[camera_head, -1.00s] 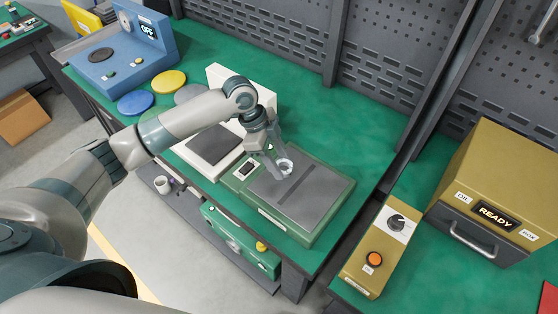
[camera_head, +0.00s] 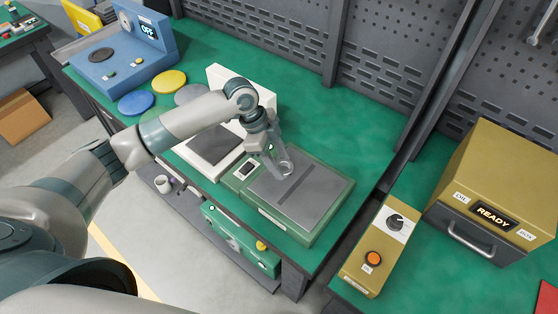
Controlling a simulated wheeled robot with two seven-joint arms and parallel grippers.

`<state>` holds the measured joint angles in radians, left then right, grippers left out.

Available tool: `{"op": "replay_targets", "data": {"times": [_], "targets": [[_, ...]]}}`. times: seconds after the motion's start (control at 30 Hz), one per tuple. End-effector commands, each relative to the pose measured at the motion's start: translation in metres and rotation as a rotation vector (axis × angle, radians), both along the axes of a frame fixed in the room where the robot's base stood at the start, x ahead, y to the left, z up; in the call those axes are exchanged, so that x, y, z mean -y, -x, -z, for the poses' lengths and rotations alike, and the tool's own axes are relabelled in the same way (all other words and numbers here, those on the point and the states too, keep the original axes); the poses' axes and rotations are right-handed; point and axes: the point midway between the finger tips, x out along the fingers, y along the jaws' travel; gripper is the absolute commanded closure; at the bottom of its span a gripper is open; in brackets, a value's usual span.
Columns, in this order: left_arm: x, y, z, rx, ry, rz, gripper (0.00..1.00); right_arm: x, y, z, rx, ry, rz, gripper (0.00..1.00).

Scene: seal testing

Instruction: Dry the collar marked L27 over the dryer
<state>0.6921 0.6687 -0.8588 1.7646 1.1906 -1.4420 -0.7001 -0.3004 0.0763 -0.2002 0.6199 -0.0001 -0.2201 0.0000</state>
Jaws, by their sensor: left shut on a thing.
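My left gripper (camera_head: 281,167) is shut on a small pale ring-shaped collar (camera_head: 287,170). Any marking on the collar is too small to read. The gripper holds it above the grey top plate of a green box (camera_head: 318,216), which has a dark slot across it and looks like the dryer. The collar is over the plate's back left part, left of the slot. I cannot tell how wide the gap is between collar and plate. My right gripper is not in view.
A white device with a dark plate (camera_head: 212,146) stands left of the green box. Coloured discs (camera_head: 170,82) and a blue device (camera_head: 128,60) are farther left. A yellow control box (camera_head: 367,265) and an oven-like box reading READY (camera_head: 500,180) stand at the right. Green bench behind is clear.

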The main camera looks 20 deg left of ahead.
Motion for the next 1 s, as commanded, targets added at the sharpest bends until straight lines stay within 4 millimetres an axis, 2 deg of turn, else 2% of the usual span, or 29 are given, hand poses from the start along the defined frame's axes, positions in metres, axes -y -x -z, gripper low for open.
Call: {"op": "replay_targets", "data": {"times": [1.0], "targets": [[0.031,0.011,-0.002,0.001,0.001,0.001,0.93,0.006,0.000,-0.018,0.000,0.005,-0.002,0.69]]}}
